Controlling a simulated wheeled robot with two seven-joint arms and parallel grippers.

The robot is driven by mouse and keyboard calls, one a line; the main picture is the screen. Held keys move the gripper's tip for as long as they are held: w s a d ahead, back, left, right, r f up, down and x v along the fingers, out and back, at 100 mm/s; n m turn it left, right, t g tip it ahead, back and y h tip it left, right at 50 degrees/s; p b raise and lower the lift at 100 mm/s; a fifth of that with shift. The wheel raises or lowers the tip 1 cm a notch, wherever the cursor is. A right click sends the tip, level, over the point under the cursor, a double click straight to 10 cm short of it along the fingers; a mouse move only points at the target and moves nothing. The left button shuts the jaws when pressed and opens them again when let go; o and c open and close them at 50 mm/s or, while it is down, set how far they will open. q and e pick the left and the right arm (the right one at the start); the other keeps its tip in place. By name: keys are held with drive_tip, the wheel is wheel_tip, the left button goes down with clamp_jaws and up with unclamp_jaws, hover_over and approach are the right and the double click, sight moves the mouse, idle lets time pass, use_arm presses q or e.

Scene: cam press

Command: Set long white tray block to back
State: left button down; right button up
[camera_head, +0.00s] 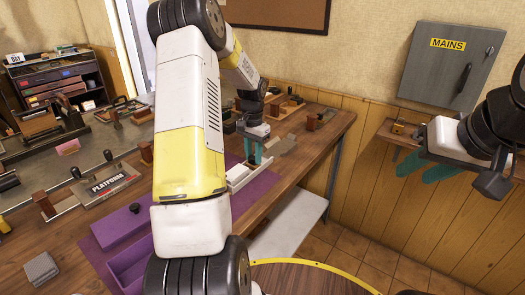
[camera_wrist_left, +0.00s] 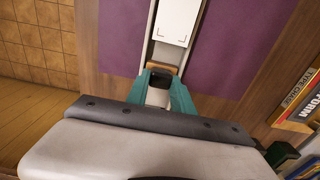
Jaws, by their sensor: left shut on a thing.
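The long white tray block (camera_head: 237,174) is at the edge of the purple mat (camera_head: 262,196), in the head view. My left gripper (camera_head: 252,150) points down at its far end, with its teal fingers closed in. The left wrist view shows a white tray part (camera_wrist_left: 173,24) ahead of the fingers (camera_wrist_left: 160,92), with a small white piece between them. The fingers are shut on the white tray block; their exact contact is partly hidden. My right gripper (camera_head: 428,167) is at the far right, its teal fingers apart and empty, away from the bench.
A purple open box (camera_head: 130,266) and a sign plate reading PLATFORM (camera_head: 108,184) lie on the bench left of my arm. Wooden trays (camera_head: 284,108) stand behind my left gripper. A grey MAINS cabinet (camera_head: 447,65) hangs on the right wall.

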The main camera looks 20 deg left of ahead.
use_arm(q)
drive_tip(key=shift+w+d, duration=0.2)
drive_tip(key=shift+w, duration=0.35)
drive_tip(key=shift+w+d, duration=0.15)
drive_tip(key=shift+w, duration=0.35)
drive_tip(key=c, duration=1.1)
unclamp_jaws()
drive_tip(key=shift+s, duration=0.1)
drive_tip(key=shift+r, duration=3.9)
